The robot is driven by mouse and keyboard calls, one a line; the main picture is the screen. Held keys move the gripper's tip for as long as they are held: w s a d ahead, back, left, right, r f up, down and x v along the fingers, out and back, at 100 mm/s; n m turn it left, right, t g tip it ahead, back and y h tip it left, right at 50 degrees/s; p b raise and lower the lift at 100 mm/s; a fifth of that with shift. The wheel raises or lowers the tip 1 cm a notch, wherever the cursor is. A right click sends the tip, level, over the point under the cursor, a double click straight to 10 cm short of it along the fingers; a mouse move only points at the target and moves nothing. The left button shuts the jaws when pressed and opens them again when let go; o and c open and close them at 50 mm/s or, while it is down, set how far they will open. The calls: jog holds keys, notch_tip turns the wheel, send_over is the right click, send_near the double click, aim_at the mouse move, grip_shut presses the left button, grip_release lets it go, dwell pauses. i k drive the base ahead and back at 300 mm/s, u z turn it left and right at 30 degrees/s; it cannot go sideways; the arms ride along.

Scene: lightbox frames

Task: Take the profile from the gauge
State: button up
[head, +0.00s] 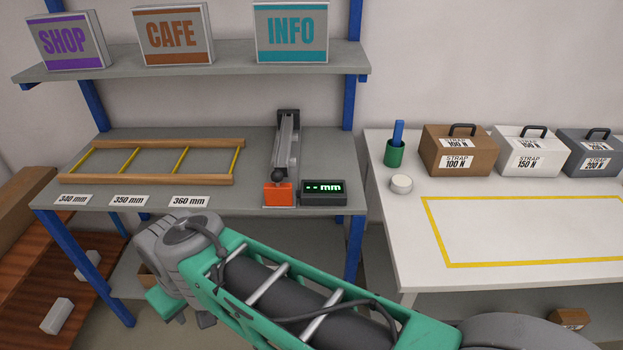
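The gauge (278,194) stands on the grey bench, with an orange block and a dark knob at its front end. A long grey bar, which looks like the profile (286,146), runs back from the block to a dark end piece; I cannot clearly tell it from the gauge's own rail. The gauge display (323,188) shows two dashes and "mm". My gripper (188,318) is low in front of the bench, left of the gauge and apart from it. Its fingers are small and partly hidden by my wrist, so their opening is unclear.
A wooden rack (150,180) with yellow dividers lies left of the gauge, behind labels 340, 350 and 360 mm. A shelf (222,68) with signs overhangs the bench. A white table (405,240) at right has a yellow-outlined free area, strap boxes and a green cup.

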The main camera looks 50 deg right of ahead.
aim_at(282, 157)
jog(key=z, duration=1.1)
jog(key=k, duration=0.25)
jog(key=z, duration=0.8)
jog(key=k, duration=1.1)
jog(key=u, duration=0.4)
jog(key=i, duration=0.7)
jog(key=u, duration=1.1)
jog(key=i, duration=1)
jog(key=z, duration=0.5)
jog(key=i, duration=0.8)
jog(key=z, duration=0.85)
